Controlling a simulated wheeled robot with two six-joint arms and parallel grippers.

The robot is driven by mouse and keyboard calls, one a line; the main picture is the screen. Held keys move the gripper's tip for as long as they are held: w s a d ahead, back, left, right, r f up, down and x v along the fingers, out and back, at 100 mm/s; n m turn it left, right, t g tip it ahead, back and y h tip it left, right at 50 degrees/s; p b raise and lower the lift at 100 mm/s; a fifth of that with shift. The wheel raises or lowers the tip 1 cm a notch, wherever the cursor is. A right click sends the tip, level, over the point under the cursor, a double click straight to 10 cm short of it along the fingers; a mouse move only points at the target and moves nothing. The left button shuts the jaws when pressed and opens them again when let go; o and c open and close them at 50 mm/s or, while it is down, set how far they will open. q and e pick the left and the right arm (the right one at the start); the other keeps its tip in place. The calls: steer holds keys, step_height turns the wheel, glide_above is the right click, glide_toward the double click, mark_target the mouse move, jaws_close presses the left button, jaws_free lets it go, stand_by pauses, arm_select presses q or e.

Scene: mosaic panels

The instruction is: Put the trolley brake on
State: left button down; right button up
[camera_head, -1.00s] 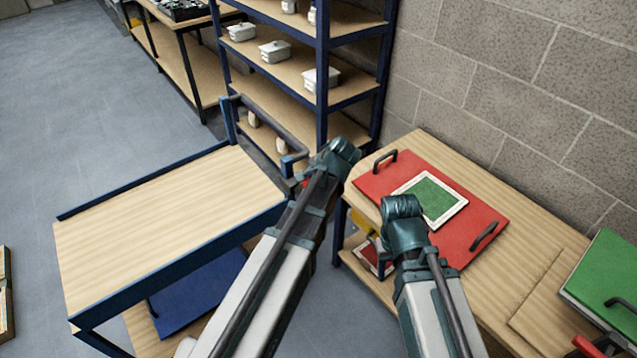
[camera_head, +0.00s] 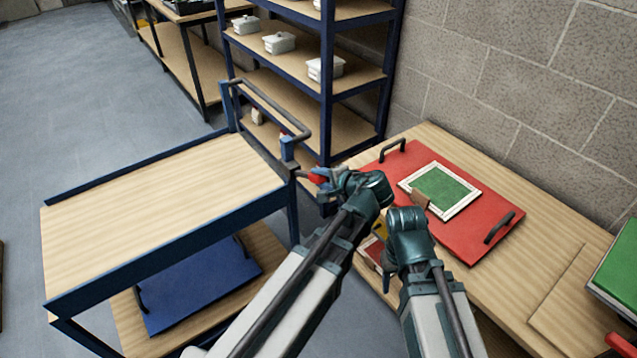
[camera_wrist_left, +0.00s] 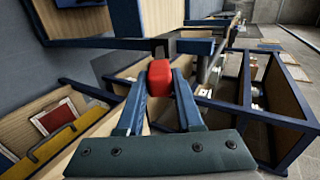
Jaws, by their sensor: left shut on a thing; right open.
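The trolley (camera_head: 160,260) has a blue frame and wooden decks and stands at the left, with a dark push handle (camera_head: 268,108) at its far right end. A red brake knob (camera_head: 317,178) sits beside the handle post. My left gripper (camera_head: 322,185) is shut on this knob. In the left wrist view the red knob (camera_wrist_left: 160,80) lies between the two fingers of my left gripper (camera_wrist_left: 158,92). My right gripper (camera_head: 388,262) is open beside the workbench's near edge, mostly hidden by its own wrist.
The wooden workbench (camera_head: 455,160) at right bears a red panel (camera_head: 470,240) with handles and a framed green mosaic (camera_head: 440,190). A green panel (camera_head: 618,265) lies at the far right. A blue panel (camera_head: 205,285) lies on the trolley's lower deck. Shelving (camera_head: 325,110) stands behind.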

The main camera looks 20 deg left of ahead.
arm_select(q)
steer(key=shift+s+d+f+t+y+b, duration=0.15)
steer(key=shift+f+t+y+b, duration=0.15)
steer(key=shift+b, duration=0.3)
steer(key=shift+s+d+f+t+y+b, duration=0.1)
steer(key=shift+f+y+b, duration=0.1)
steer(key=shift+f+b, duration=0.25)
arm_select(e)
steer(key=shift+s+d+f, duration=0.1)
steer(key=shift+f, duration=1.55)
arm_select(q)
steer(key=shift+r, duration=0.1)
steer(key=c, duration=0.6)
jaws_free()
steer(key=shift+o, duration=0.2)
steer(key=shift+r, duration=0.1)
